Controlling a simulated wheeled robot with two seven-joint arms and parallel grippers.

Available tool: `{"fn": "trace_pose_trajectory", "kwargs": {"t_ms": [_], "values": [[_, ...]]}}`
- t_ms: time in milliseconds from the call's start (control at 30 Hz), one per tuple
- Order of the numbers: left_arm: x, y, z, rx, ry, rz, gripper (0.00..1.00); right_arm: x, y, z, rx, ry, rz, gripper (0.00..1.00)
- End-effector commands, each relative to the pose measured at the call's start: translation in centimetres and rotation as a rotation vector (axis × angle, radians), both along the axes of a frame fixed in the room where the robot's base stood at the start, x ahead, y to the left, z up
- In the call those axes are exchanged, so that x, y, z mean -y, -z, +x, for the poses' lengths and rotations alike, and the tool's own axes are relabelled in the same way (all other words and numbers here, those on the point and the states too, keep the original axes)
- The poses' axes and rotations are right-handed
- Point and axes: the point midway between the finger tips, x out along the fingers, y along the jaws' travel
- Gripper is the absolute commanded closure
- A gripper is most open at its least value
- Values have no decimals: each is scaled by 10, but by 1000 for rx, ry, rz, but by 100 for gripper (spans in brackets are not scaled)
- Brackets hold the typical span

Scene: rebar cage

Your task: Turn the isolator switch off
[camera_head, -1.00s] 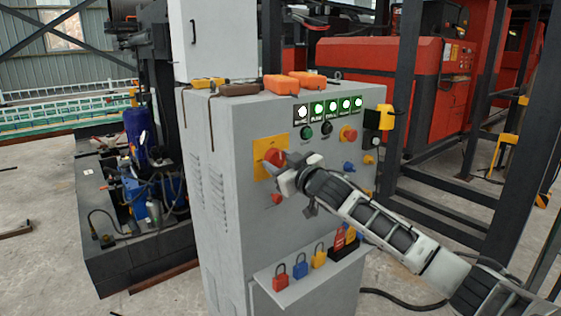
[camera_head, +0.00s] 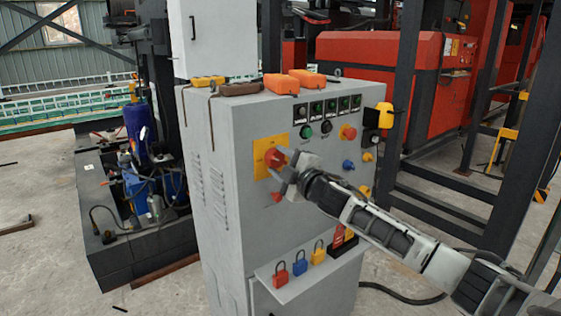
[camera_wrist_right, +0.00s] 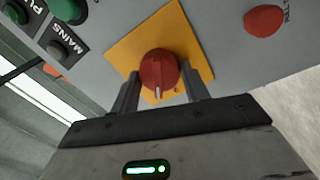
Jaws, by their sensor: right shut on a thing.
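The isolator switch is a red rotary knob (camera_head: 273,157) on a yellow plate (camera_head: 260,147), on the front of a grey cabinet (camera_head: 225,150). My right gripper (camera_head: 280,164) is at the knob and shut on it, partly covering it in the head view. In the right wrist view the knob (camera_wrist_right: 158,70) sits between the two dark fingers, in front of the yellow plate (camera_wrist_right: 180,30). Its white pointer mark faces the bottom of that picture. The row of indicator lamps (camera_head: 329,108) above looks dark. My left gripper is not in view.
A red button (camera_head: 349,132) and a blue knob (camera_head: 348,164) are right of the switch. Red (camera_head: 280,276), blue (camera_head: 299,265) and yellow (camera_head: 318,254) padlocks hang below at a shelf. Orange boxes (camera_head: 281,83) lie on the cabinet top. Black steel posts stand to the right.

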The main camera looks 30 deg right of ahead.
Motion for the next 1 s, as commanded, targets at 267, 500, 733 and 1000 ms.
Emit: {"fn": "trace_pose_trajectory", "kwargs": {"t_ms": [267, 500, 733, 1000], "values": [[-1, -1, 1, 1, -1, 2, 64, 1, 1, 0, 19, 0, -253, 77], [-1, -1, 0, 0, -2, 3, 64, 1, 1, 0, 33, -1, -424, 77], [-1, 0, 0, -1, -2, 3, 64, 1, 1, 0, 41, -2, -523, 77], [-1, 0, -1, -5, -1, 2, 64, 1, 1, 0, 44, -2, -568, 77]]}}
